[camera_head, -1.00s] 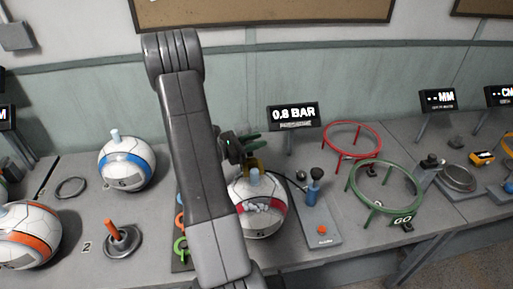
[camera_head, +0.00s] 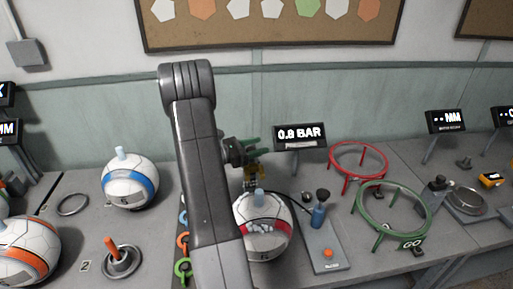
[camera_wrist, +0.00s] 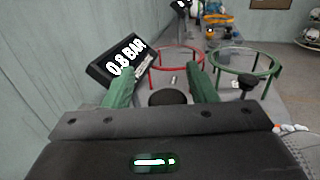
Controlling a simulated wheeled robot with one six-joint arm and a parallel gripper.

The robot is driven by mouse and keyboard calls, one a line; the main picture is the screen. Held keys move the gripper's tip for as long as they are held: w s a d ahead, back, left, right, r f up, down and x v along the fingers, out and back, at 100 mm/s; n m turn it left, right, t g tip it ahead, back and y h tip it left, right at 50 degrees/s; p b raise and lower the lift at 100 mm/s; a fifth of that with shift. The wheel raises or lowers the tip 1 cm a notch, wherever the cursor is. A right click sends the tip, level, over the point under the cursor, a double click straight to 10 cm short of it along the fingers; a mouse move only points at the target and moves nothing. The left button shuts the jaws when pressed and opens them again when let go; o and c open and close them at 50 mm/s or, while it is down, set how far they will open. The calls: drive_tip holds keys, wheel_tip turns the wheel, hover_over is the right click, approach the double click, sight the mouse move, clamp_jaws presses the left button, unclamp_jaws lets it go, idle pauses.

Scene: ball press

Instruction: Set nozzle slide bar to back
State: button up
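My gripper (camera_head: 246,150) has green fingers and hangs behind the white ball with a red band (camera_head: 262,228), near the 0.8 BAR display (camera_head: 299,136). In the wrist view its fingers (camera_wrist: 161,88) are apart, with a round black knob (camera_wrist: 168,97) seen between them. I cannot tell whether they touch it. My arm hides much of this spot. The nozzle slide bar cannot be clearly made out; the knob may belong to it.
A blue pump (camera_head: 318,214) with a black knob stands right of the ball. A red ring stand (camera_head: 358,147) and a green ring stand (camera_head: 429,215) are further right. A blue-banded ball (camera_head: 130,183) and an orange-handled part (camera_head: 112,246) are on the left.

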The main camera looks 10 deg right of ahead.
drive_tip(key=b+v, duration=0.3)
drive_tip(key=v, duration=1.1)
drive_tip(key=shift+d, duration=0.15)
drive_tip(key=p+x, duration=0.3)
drive_tip(key=x, duration=1)
drive_tip(key=shift+d, duration=0.4)
